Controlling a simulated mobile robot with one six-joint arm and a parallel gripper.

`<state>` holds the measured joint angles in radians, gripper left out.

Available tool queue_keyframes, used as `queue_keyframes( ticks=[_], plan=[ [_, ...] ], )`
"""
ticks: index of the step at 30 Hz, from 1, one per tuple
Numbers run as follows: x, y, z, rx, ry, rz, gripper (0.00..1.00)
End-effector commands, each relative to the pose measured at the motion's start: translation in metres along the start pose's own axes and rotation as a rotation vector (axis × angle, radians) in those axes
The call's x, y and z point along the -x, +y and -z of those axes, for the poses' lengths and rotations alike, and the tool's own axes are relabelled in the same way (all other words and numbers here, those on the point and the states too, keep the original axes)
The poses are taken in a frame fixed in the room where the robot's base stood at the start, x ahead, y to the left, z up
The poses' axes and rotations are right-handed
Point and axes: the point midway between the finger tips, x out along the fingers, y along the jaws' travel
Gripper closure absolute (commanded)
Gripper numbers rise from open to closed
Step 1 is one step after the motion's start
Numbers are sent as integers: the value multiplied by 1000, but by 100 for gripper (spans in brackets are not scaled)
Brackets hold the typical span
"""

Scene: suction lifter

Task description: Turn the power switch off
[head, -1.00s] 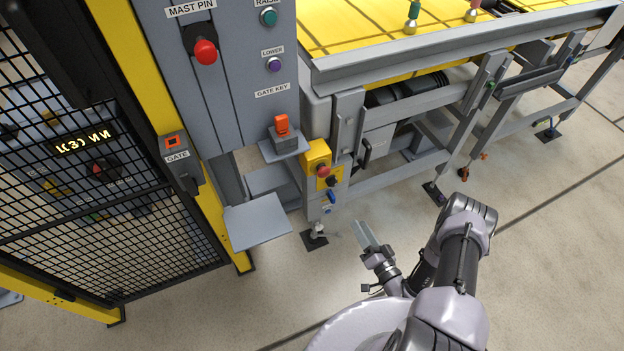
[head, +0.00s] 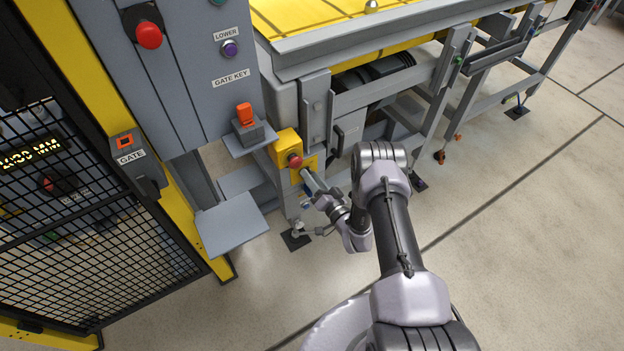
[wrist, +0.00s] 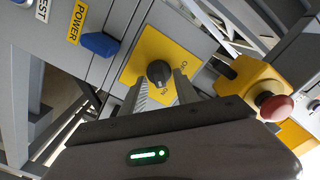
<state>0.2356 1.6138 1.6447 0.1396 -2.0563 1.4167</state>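No contact is clear. In the head view my gripper (head: 310,180) is at the plate below the red emergency button (head: 294,160), hiding the knob.
The red button and its yellow box (head: 285,142) stick out close to my gripper. A grey shelf (head: 232,228) and a black mesh guard (head: 90,240) are to the left. The conveyor frame (head: 430,115) is at the right. Open floor lies in front.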

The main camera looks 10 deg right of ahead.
Motion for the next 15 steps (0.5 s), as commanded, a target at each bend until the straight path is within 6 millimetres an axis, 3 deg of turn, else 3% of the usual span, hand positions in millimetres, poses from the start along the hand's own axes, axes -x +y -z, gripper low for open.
queue_keyframes(
  ticks=[3, 9, 15],
  plan=[
    [0, 0, 0, 0, 0, 0, 64],
    [0, 0, 0, 0, 0, 0, 100],
    [1, 0, 0, 2, -1, 0, 100]
  ],
)
